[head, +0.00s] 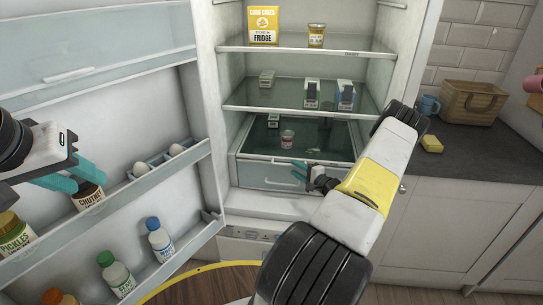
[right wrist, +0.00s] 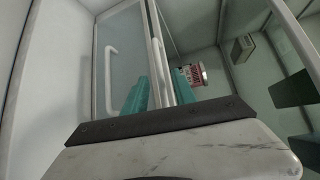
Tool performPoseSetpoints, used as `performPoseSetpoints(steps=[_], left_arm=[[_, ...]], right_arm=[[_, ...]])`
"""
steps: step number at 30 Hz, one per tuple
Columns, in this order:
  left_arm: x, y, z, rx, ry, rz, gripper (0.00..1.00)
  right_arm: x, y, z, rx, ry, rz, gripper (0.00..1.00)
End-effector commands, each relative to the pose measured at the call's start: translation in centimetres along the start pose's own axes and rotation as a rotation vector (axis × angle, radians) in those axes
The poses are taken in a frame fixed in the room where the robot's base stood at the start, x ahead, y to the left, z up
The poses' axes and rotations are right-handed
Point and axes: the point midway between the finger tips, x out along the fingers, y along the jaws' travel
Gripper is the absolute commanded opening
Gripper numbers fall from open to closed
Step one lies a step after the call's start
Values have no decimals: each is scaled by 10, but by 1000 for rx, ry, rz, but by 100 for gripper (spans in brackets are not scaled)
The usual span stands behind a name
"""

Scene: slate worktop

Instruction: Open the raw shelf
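The fridge stands open, and its low clear drawer (head: 262,175) with a pale handle lies under the glass shelves. I take this drawer as the raw shelf. Its front panel and handle (right wrist: 110,82) show in the right wrist view. My right gripper (head: 299,171) is at the drawer's front top edge. Its teal fingers (right wrist: 161,92) look apart, one on each side of the panel edge; I cannot tell if they touch it. A small red-and-white can (head: 288,139) sits inside the drawer. My left gripper (head: 72,176) is open and empty before the door, near the chutney jar (head: 88,197).
The open fridge door (head: 95,105) fills the left, with eggs (head: 140,169), jars and bottles (head: 160,240) in its racks. Cartons (head: 345,94) and a yellow box (head: 263,25) stand on the shelves above. A counter with a basket (head: 472,102) is at right.

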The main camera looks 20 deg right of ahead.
Motion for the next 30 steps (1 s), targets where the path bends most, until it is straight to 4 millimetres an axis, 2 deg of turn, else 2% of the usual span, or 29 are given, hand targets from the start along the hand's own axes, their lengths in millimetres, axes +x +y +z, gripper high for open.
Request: performPoseSetpoints(steps=[3, 9, 19, 24, 30], left_arm=[[0, 0, 0, 0, 0, 0, 36], [0, 0, 0, 0, 0, 0, 36], [0, 0, 0, 0, 0, 0, 36], [0, 0, 0, 0, 0, 0, 36], [0, 0, 0, 0, 0, 0, 36]], right_arm=[[21, 0, 1, 0, -2, 0, 33], [42, 0, 1, 1, -1, 1, 33], [45, 0, 0, 2, -1, 1, 33], [45, 1, 1, 2, -1, 3, 0], [45, 3, 1, 4, -1, 7, 0]])
